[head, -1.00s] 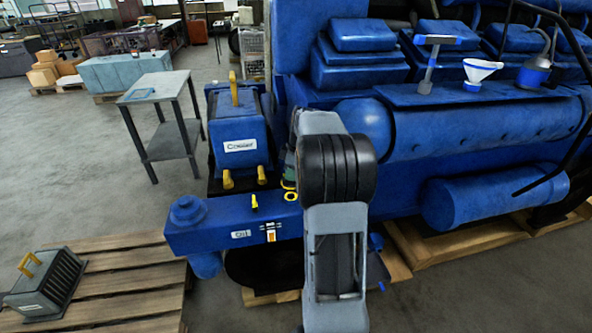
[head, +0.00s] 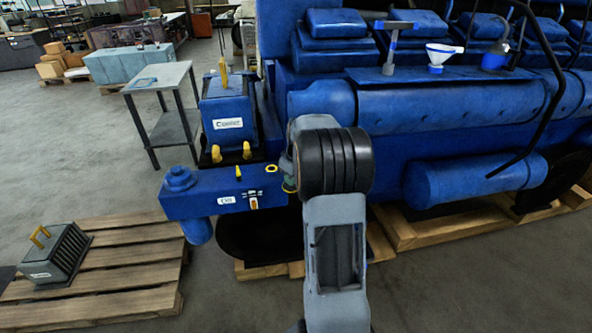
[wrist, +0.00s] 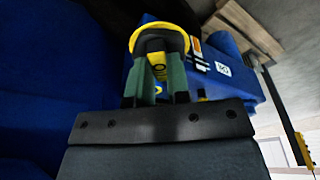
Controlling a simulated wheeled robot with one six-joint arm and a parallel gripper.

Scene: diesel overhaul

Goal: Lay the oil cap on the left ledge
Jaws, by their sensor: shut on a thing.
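The oil cap, a yellow ring-like rim around a dark middle (wrist: 160,36), is held between the green fingers of my gripper (wrist: 155,76) in the wrist view. My gripper is shut on it. In the head view my arm hides most of the gripper; a yellow edge of the cap (head: 288,189) shows just right of the blue oil tank (head: 208,202). A yellow ring (head: 271,168) lies on the tank's top, left of the gripper. A long blue ledge (head: 400,75) on the engine carries several items. I cannot tell which surface is the left ledge.
A blue cooler box (head: 228,115) with a yellow handle stands behind the tank. A grey side table (head: 160,78) is behind it on the left. A wooden pallet (head: 130,265) with a grey finned unit (head: 58,258) lies front left. The blue engine fills the right side.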

